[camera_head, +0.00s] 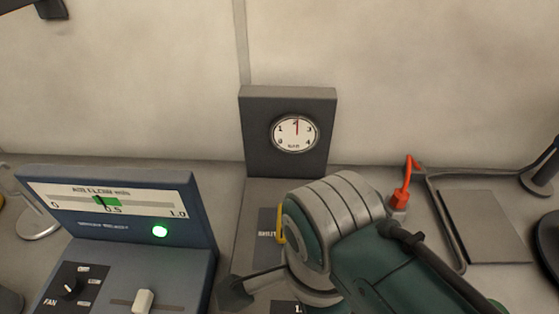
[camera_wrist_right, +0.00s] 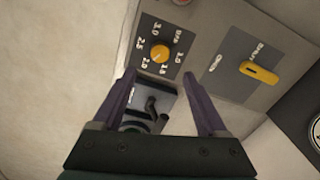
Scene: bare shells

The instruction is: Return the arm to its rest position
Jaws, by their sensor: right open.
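My right arm (camera_head: 385,262) enters from the lower right of the head view, and its grey wrist covers part of the grey control panel. In the right wrist view my right gripper (camera_wrist_right: 160,75) is open, with its two fingers apart. A dark device with a black lever (camera_wrist_right: 152,108) shows between and beyond the fingers; no contact is visible. An orange dial knob (camera_wrist_right: 160,53) lies beyond the fingertips. A yellow switch handle (camera_wrist_right: 260,73) is to their right; it also shows in the head view (camera_head: 281,225), partly behind my wrist.
A blue panel (camera_head: 202,205) with a meter, lit green lamp (camera_head: 160,231), fan knob (camera_head: 70,288) and slider (camera_head: 143,300) stands left. A round gauge (camera_head: 295,133) is behind my wrist. A red plug (camera_head: 402,198) and grey plate (camera_head: 485,225) are at right.

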